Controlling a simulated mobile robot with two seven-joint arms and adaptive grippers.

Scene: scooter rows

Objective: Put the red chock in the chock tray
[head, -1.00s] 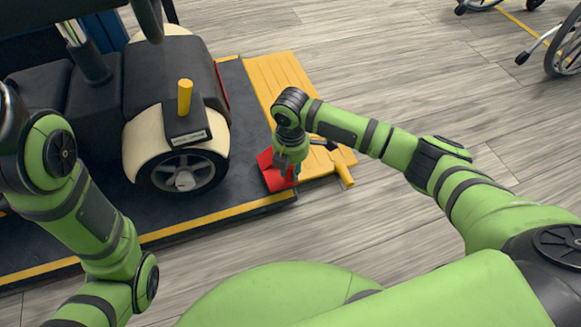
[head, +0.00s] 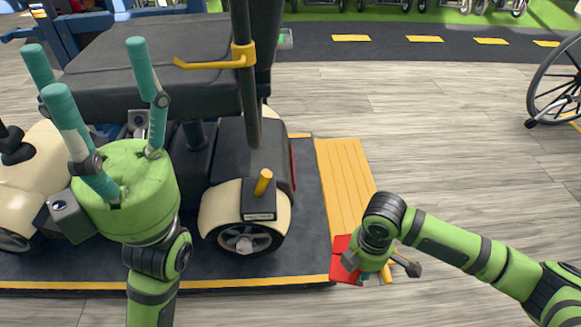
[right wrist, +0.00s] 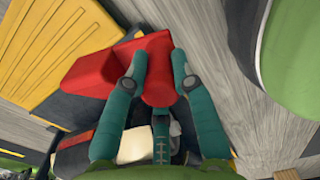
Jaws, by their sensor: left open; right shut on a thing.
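The red chock (head: 343,262) is a wedge with a round grip at the front right corner of the dark platform. My right gripper (head: 368,268) is over it. In the right wrist view the chock (right wrist: 102,72) shows large, and the teal fingers of my right gripper (right wrist: 160,72) are shut on its round red grip. I cannot tell whether its underside touches the platform. My left gripper (head: 88,65) is open and empty, its teal fingers pointing up and spread, in front of the scooter. I cannot make out the chock tray in either view.
A scooter (head: 250,160) with cream wheel covers stands on the dark platform (head: 300,230). A yellow ramp (head: 345,180) lies along its right side. A wheelchair wheel (head: 560,85) is at the right edge. Bare wooden floor (head: 450,140) lies between them.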

